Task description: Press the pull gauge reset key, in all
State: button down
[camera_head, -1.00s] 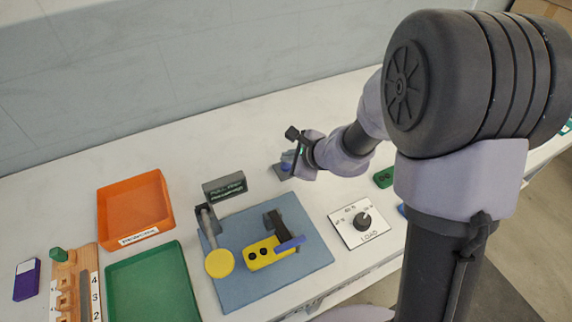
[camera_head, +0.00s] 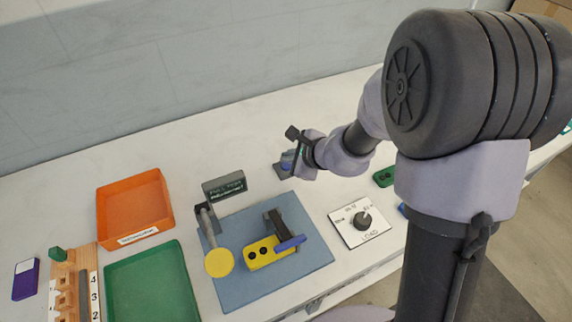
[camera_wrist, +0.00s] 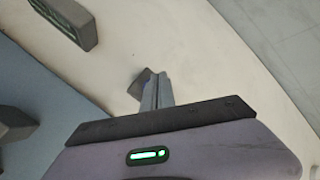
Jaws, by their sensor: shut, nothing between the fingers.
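The pull gauge display (camera_head: 224,187) is a dark box with pale green lettering at the back edge of the blue mat; its end also shows at the top left of the wrist view (camera_wrist: 68,20). A small dark grey block (camera_head: 281,170) stands on the bench to its right, apparently the reset key's housing. In the wrist view the block (camera_wrist: 138,86) is partly hidden behind my fingers. My gripper (camera_wrist: 160,76) is shut and empty, with its tips over or against the block; contact cannot be told. The key's face is hidden.
The blue mat (camera_head: 234,292) carries a yellow eyelet press (camera_head: 256,262) with a lever. A LOAD dial plate (camera_head: 346,232) lies to its right. An orange tray (camera_head: 105,215) and a green tray (camera_head: 130,305) stand left. Bare bench lies behind the display.

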aim_at(288, 167)
jog(key=shift+f+b, duration=0.35)
jog(key=shift+f+b, duration=0.5)
jog(key=shift+b, duration=0.15)
dwell(0.6)
dwell(0.3)
jog(key=shift+r+p, duration=0.7)
jog(key=shift+r, duration=0.25)
notch_tip(288, 167, up, 5)
jog(key=p, duration=0.4)
jog(key=shift+r, duration=0.1)
